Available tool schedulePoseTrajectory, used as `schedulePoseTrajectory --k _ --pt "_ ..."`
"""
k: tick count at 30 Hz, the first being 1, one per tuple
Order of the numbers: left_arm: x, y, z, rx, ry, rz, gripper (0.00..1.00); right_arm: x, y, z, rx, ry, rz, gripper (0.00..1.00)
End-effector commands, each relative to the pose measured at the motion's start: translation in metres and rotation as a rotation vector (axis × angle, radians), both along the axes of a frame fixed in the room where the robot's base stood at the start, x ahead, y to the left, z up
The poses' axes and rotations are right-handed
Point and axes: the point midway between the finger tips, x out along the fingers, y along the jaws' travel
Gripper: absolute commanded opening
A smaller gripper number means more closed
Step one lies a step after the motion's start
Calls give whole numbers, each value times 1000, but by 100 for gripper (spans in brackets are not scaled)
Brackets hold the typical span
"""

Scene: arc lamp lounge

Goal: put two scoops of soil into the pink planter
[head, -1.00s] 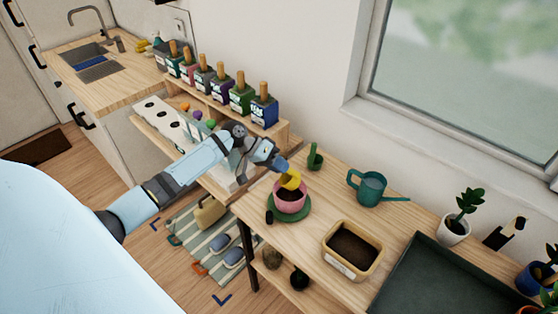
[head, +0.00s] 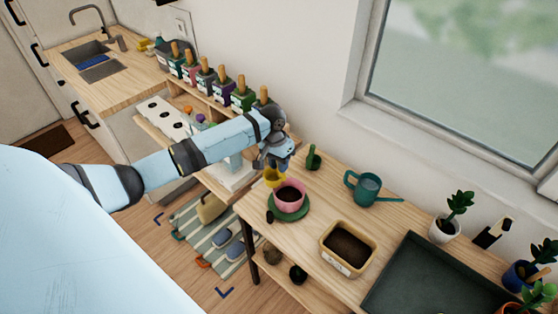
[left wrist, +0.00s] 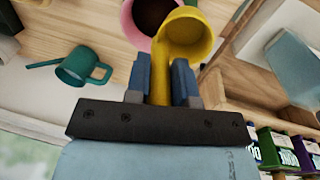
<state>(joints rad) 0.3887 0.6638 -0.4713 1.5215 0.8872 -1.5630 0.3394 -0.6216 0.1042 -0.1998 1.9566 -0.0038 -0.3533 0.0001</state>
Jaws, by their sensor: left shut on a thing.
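The pink planter (head: 289,204) stands on a green saucer on the wooden bench, with dark soil in it. My left gripper (head: 274,165) is shut on the handle of a yellow scoop (head: 272,179), just left of and behind the planter's rim in the head view. In the left wrist view, the scoop (left wrist: 187,38) sits between the fingers (left wrist: 160,82), and its visible inside looks yellow and bare. The planter's pink rim (left wrist: 131,28) is partly behind it there. A tan tub (head: 334,259) of dark soil stands nearer on the bench. My right gripper is not in view.
A teal watering can (head: 369,188) and a small green item (head: 313,158) stand behind the planter. A dark tray (head: 430,285) lies to the right, near a potted plant (head: 443,232). A rack of several labelled, wooden-handled boxes (head: 222,88) stands to the left.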

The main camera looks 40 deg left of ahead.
Motion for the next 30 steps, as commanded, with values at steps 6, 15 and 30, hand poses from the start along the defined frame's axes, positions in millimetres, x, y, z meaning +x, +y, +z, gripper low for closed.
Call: schedulePoseTrajectory --k 6,15,30 --pt "0 0 0 -3 -1 0 0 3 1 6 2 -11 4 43" --pt "0 -1 25 -5 -2 -2 0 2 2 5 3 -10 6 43" --pt "0 0 40 -6 -1 -1 0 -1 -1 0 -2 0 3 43"
